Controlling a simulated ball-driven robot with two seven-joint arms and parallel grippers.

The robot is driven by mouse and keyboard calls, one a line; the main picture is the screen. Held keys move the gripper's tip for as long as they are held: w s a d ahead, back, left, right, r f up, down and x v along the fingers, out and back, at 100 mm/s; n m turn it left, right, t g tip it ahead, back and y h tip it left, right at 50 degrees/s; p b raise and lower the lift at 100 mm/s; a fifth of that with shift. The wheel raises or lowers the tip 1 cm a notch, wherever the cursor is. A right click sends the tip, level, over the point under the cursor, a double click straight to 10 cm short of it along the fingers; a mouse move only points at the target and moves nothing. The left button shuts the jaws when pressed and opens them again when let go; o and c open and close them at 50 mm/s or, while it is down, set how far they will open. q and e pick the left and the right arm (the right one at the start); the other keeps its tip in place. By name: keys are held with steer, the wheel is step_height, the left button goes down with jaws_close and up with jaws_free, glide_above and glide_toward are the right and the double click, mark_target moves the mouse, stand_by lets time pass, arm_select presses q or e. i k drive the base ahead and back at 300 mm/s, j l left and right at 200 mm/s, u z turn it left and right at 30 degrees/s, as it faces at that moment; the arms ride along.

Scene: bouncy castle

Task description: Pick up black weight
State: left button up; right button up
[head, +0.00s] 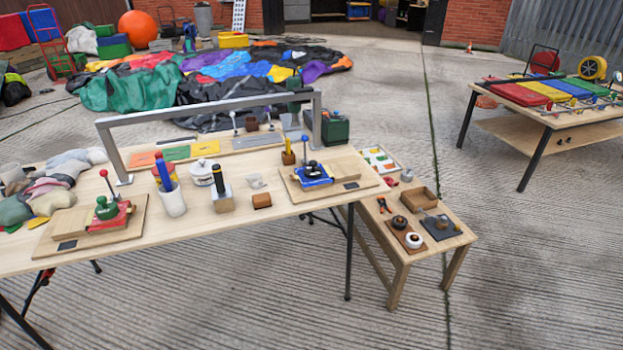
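I cannot single out a black weight with certainty. On the low wooden bench (385,240), a small dark round piece (399,222) sits on a brown board, with a white round piece with a dark top (414,240) close in front of it. A dark flat slab (441,228) with small items on it lies to their right. On the long table (250,222), a black upright cylinder (218,180) stands in a wooden block. Neither of my grippers is in view.
The table also holds a red-and-green device (106,210), a blue device (312,175), a white cup of markers (172,200) and a grey metal frame (210,107). An open wooden box (418,198) sits on the bench.

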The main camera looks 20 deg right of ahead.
mark_target(313, 173)
steer(key=i+l, duration=0.15)
steer(key=i, duration=0.35)
steer(key=i+l, duration=0.1)
steer(key=i, duration=0.4)
